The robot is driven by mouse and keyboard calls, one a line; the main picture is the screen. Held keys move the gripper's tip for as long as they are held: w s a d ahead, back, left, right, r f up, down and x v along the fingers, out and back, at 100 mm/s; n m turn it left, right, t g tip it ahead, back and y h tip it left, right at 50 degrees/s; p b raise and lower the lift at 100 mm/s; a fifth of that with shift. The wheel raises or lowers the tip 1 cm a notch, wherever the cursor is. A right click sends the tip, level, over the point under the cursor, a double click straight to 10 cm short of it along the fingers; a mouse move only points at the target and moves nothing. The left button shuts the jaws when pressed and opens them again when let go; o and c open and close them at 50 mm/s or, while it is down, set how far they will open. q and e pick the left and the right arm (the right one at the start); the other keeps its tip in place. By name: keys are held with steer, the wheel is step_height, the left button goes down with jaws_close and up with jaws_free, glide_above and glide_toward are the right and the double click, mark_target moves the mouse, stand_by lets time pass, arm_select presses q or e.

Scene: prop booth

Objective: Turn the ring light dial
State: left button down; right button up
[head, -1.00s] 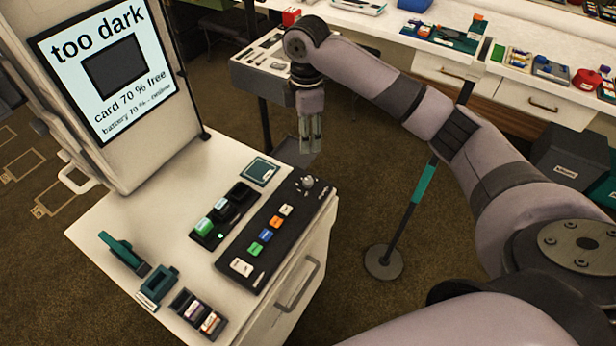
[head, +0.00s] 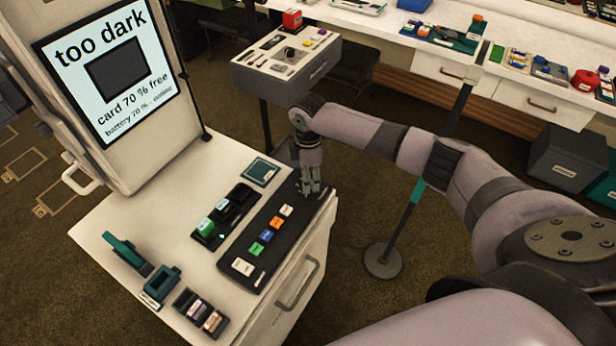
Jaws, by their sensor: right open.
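A black control panel (head: 266,240) lies on the white cabinet top, with a row of coloured buttons along it. The knob at its far right end is hidden behind my right gripper (head: 310,188). My right gripper points down over that end with its fingers open, close to the panel surface. I cannot tell whether the fingers touch the knob. A screen (head: 108,68) at the upper left reads "too dark" and "card 70 % free". My left gripper is not in view.
A black tray (head: 224,214) with battery-like blocks, a teal square pad (head: 261,172), a teal holder (head: 160,287) and a small dark box (head: 200,315) share the cabinet top. A grey box (head: 285,68) with controls stands behind. A stand pole (head: 402,222) rises at the right.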

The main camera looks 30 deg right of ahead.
steer(key=shift+f, duration=0.65)
steer(key=shift+c, duration=0.6)
jaws_close()
